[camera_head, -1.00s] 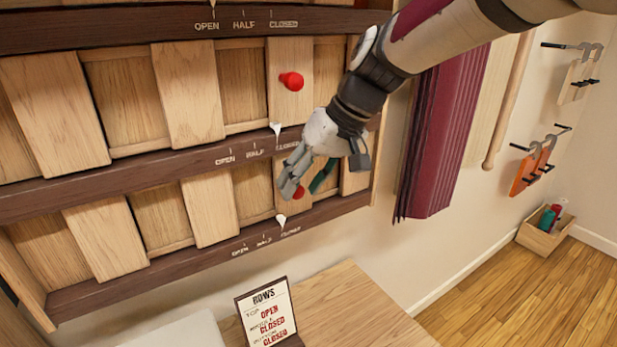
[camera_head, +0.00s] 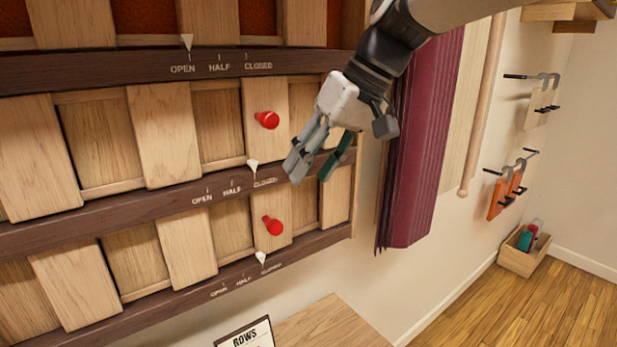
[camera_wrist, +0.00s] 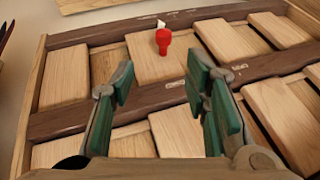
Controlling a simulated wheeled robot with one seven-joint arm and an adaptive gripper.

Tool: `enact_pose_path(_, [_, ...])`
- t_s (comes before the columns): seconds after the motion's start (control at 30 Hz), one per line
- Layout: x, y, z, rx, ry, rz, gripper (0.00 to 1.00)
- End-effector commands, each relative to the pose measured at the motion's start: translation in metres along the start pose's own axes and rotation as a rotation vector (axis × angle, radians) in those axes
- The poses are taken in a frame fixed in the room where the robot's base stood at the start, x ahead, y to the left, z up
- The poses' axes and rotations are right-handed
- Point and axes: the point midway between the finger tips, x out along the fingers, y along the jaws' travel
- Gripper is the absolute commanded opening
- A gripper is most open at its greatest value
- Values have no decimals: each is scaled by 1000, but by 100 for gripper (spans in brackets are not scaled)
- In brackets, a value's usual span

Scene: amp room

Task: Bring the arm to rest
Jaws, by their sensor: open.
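My gripper (camera_head: 318,160) is open and empty in front of the right part of the slatted wall panel (camera_head: 100,215). In the head view its fingers point down and left, between the heights of two red knobs. The middle-row knob (camera_head: 267,120) is up and left of the fingers, and the bottom-row knob (camera_head: 272,225) is below them. In the wrist view the gripper (camera_wrist: 165,90) has its green-padded fingers spread wide, and one red knob (camera_wrist: 163,41) shows beyond them. The white pointers of the middle row (camera_head: 252,166) and bottom row (camera_head: 262,258) are near CLOSED; the top pointer (camera_head: 187,42) is at OPEN.
A maroon curtain-like hanging (camera_head: 420,140) and a wooden pole (camera_head: 482,110) are right of my arm. A sign reading ROWS (camera_head: 245,335) stands by a wooden table (camera_head: 330,325) below. A small box (camera_head: 522,255) is on the floor. Open floor lies at right.

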Motion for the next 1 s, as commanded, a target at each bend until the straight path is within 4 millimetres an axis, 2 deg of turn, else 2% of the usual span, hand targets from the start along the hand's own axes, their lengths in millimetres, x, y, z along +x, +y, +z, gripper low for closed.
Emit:
enact_pose_path(0.37, [0,0,0,0,-1,0,42])
enact_pose_path(0.47, [-8,3,17,28,2,36,42])
enact_pose_path(0.57, [-18,9,47,79,9,98,42])
enact_pose_path(0.73, [-35,24,122,199,32,239,42])
enact_pose_path(1.0, [-37,43,241,372,93,440,42])
